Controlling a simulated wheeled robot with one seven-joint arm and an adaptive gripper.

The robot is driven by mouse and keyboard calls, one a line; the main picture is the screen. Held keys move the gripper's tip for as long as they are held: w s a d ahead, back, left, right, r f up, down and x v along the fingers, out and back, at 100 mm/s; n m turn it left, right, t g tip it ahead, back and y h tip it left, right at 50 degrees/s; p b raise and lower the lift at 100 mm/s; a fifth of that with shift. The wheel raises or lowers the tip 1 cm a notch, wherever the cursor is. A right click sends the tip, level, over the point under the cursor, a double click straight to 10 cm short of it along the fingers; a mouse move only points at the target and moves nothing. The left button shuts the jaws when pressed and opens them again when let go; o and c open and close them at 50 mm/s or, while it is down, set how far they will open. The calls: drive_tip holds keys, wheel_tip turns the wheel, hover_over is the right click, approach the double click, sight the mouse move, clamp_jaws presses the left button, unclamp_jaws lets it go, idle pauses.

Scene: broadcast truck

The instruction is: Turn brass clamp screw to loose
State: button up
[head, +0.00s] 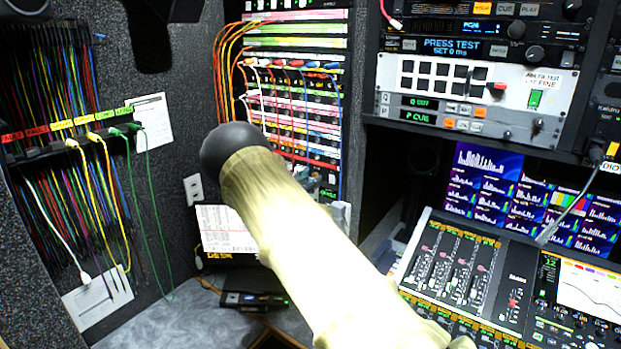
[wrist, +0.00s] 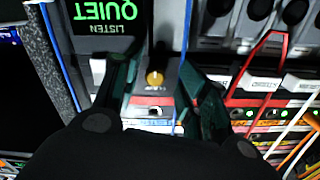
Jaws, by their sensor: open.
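My gripper (wrist: 156,68) is open, with one dark green finger on each side of the screw. Gaps show between the fingers and the screw, so neither appears to touch it. How far the fingertips are from the plate I cannot tell. In the head view my own pale arm covers the middle, and I cannot make out the screw or the gripper there.
In the wrist view, an upside-down "QUIET LISTEN" sign (wrist: 112,18) is beside the left finger, and red cables (wrist: 262,62) hang at the right. The head view shows a patch panel with cables (head: 80,140), rack units (head: 470,90) and a mixing console (head: 480,275).

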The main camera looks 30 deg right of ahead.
drive_tip(key=shift+w+d+f, duration=0.25)
drive_tip(key=shift+w+d, duration=0.15)
drive_tip(key=shift+w, duration=0.1)
drive_tip(key=shift+c, duration=1)
drive_tip(key=shift+d, duration=0.2)
drive_tip(key=c, duration=0.3)
drive_tip(key=shift+s+r, duration=0.2)
drive_tip(key=shift+r, duration=0.05)
drive_tip(key=c, duration=0.4)
drive_tip(key=shift+s+r, duration=0.35)
drive_tip(key=shift+r, duration=0.05)
clamp_jaws()
drive_tip(key=shift+f+m+b, duration=0.2)
drive_tip(key=shift+m+b, duration=0.1)
drive_tip(key=shift+b, duration=0.3)
